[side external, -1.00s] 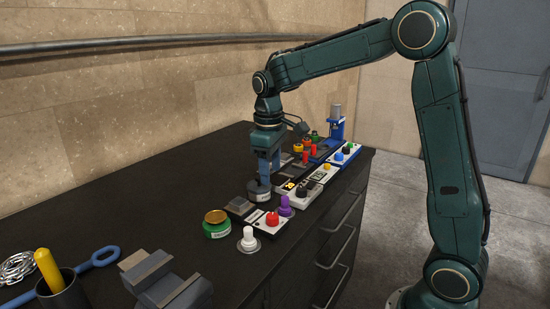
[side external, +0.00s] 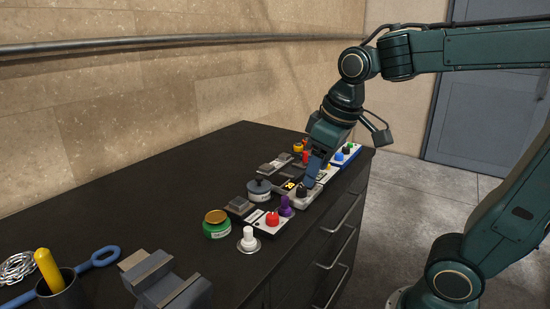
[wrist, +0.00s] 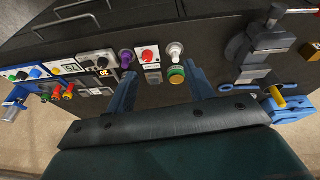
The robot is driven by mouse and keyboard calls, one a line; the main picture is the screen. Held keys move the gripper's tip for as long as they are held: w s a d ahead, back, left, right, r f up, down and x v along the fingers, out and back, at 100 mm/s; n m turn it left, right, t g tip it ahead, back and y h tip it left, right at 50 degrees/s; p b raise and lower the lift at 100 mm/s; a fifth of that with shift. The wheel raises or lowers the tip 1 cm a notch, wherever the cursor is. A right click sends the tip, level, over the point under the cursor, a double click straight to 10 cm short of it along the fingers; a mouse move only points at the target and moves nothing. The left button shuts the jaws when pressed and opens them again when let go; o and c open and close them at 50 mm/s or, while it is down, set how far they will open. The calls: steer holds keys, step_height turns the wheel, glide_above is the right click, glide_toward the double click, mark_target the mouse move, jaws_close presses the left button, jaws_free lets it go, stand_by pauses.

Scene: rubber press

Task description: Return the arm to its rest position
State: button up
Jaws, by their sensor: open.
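My gripper (side external: 309,186) is at the right part of the dark workbench (side external: 130,210), in front of the row of control boxes. The arm reaches back up to the right, and the gripper points down and left. In the wrist view its two blue fingers stand wide apart, with nothing held in the gap (wrist: 162,82). A grey round pot with a knobbed lid (side external: 259,188) stands upright on the bench to the left of the gripper, apart from it. Whether the fingertips touch the box behind them cannot be told from the side view.
The bench's back left is bare.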

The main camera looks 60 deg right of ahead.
steer(key=s+a+f+m+t, duration=0.1)
steer(key=s+a+f+t, duration=0.1)
steer(key=s, duration=0.7)
steer(key=shift+y, duration=0.3)
